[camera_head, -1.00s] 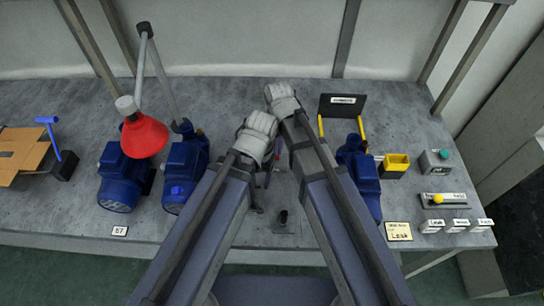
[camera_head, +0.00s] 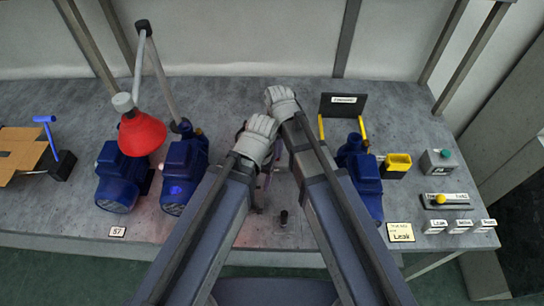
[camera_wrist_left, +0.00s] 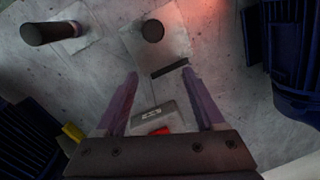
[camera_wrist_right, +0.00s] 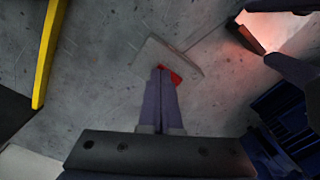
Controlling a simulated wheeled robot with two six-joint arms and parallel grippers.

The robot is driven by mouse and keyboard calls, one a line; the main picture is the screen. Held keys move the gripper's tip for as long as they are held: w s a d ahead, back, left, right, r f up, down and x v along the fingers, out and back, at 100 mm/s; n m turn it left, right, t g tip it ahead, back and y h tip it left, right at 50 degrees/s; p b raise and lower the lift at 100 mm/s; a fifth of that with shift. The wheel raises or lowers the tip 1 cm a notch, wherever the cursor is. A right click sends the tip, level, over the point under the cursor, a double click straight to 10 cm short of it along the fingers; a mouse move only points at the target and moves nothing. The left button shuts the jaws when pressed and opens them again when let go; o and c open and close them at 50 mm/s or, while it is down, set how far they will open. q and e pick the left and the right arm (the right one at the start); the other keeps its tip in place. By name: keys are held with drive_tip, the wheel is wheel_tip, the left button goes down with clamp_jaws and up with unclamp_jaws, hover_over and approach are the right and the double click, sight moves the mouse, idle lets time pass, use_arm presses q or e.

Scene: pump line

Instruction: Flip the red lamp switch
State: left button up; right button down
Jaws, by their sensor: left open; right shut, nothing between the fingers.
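The red switch (camera_wrist_right: 176,75) shows in the right wrist view on a small grey plate (camera_wrist_right: 158,55) on the bench. My right gripper (camera_wrist_right: 160,70) is shut and empty. Its fingertips lie over the switch and partly hide it; I cannot tell whether they touch. The switch also shows in the left wrist view (camera_wrist_left: 159,131), beyond my left gripper (camera_wrist_left: 160,73), which is open and empty. The red lamp (camera_head: 143,134) hangs above the blue pumps at the left of the head view. Reddish light falls on the bench near them. My wrists hide the switch in the head view.
Blue pumps (camera_head: 184,170) stand at left, another (camera_head: 360,177) at right. A dark sign board (camera_head: 342,105) with yellow posts stands behind the right pump. A yellow container (camera_head: 397,162) and a button box (camera_head: 437,160) are farther right. Short black posts (camera_wrist_left: 152,31) rise near my left gripper.

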use_arm(q)
wheel_tip(320, 180, up, 7)
drive_tip(key=p, duration=0.7)
use_arm(e)
wheel_tip(320, 180, up, 7)
use_arm(q)
drive_tip(key=shift+r, duration=0.1)
use_arm(e)
drive_tip(key=shift+r, duration=0.1)
